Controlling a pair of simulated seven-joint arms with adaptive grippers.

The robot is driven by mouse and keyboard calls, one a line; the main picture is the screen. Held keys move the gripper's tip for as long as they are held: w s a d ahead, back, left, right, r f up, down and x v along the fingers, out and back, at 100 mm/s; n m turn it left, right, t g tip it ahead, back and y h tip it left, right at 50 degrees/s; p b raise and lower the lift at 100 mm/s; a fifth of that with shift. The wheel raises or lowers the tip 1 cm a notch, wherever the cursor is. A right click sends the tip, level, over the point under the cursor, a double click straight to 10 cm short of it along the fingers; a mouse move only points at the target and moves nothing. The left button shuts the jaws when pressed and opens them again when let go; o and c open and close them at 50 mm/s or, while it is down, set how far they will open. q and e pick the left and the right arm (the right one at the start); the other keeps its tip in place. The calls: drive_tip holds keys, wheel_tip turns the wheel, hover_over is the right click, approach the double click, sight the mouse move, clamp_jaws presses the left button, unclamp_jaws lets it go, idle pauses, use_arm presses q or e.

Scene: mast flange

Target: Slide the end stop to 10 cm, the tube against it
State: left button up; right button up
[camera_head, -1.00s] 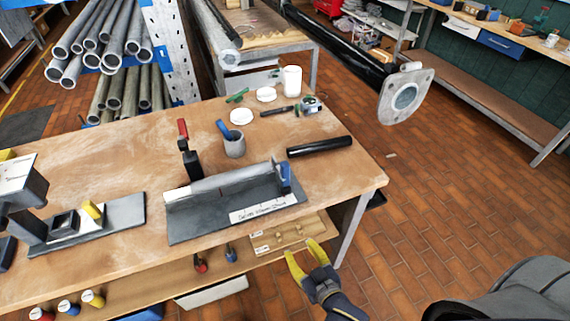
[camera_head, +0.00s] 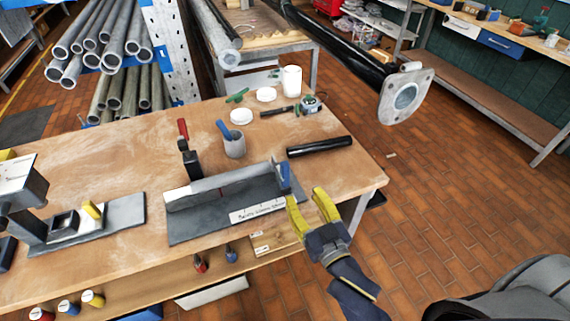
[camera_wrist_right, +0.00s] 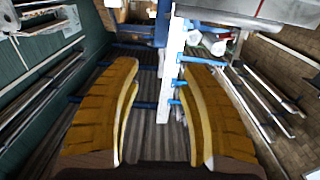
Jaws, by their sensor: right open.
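The grey measuring fixture (camera_head: 190,226) lies on the near part of the bench, with an upright back fence and a white printed label strip at its front. A blue end stop (camera_head: 284,177) stands at the fixture's right end. A black tube (camera_head: 319,147) lies on the bench behind and right of the fixture, apart from the stop. My right gripper (camera_head: 305,197) is open and empty at the bench's front edge, just right of and nearer than the stop. Its spread yellow fingers also show in the right wrist view (camera_wrist_right: 158,66), with nothing between them. My left gripper is out of view.
A red-handled clamp (camera_head: 188,150) and a grey cup (camera_head: 234,146) stand behind the fixture. White lids and a tape measure (camera_head: 311,104) lie farther back. A flanged black mast (camera_head: 405,97) overhangs at upper right.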

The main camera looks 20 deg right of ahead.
sight(287, 167)
drive_tip(key=w, duration=0.4)
drive_tip(key=w+a, duration=0.1)
drive_tip(key=w, duration=0.8)
drive_tip(key=shift+a, duration=0.2)
drive_tip(key=shift+o, duration=0.3)
drive_tip(key=shift+s, duration=0.1)
clamp_jaws()
